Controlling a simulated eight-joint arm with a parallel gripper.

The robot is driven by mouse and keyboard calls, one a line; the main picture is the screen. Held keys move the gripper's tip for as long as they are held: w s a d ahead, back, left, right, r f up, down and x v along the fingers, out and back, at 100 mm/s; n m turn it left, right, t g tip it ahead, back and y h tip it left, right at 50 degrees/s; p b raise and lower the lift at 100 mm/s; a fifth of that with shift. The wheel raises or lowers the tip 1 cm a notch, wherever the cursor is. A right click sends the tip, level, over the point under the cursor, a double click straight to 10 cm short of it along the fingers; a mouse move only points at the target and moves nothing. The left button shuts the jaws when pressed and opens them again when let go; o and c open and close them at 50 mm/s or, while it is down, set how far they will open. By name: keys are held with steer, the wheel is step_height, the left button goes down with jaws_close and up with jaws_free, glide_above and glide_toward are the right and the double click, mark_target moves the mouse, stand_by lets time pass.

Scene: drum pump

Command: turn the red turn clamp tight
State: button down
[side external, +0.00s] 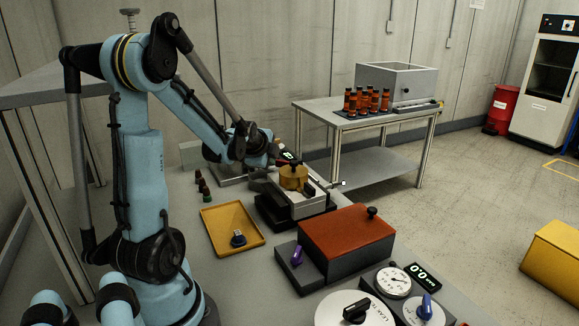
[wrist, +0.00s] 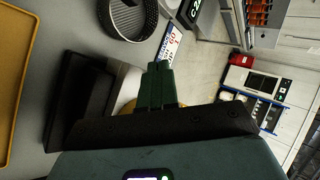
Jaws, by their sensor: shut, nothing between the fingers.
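My gripper (side external: 280,162) is at the far end of the work bench, beside the brass-coloured round part (side external: 293,180) on the grey fixture (side external: 312,205). In the wrist view its fingers (wrist: 160,68) are together, with nothing between them. A sliver of the brass part (wrist: 128,107) shows behind them there. I cannot make out the red turn clamp for certain in either view; the arm and gripper cover part of the fixture. I cannot tell whether the fingers touch anything.
A yellow tray (side external: 212,238) holding a small dark-based part (side external: 238,239) lies left of the fixture. A red-brown block (side external: 347,236), dial gauge (side external: 393,284) and blue knob (side external: 425,305) are nearer. A round dark cup (wrist: 128,36) and printed card (wrist: 171,43) lie beyond the fingertips.

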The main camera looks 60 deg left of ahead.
steer(key=shift+a+m, duration=0.2)
steer(key=shift+m, duration=0.1)
steer(key=shift+w+a, duration=0.2)
steer(key=shift+a, duration=0.65)
steer(key=shift+w, duration=0.15)
stand_by(1.1)
steer(key=shift+w+d+h, duration=0.3)
steer(key=shift+w+d, duration=0.25)
steer(key=shift+d, duration=0.2)
steer(key=s+r, duration=0.7)
steer(key=s, duration=0.1)
steer(key=w+d+n+g+y, duration=0.2)
steer(key=w+d+n+g, duration=0.15)
steer(key=d, duration=0.65)
steer(key=shift+n+t, duration=0.35)
steer(key=shift+n, duration=0.2)
steer(key=shift+x, duration=5.35)
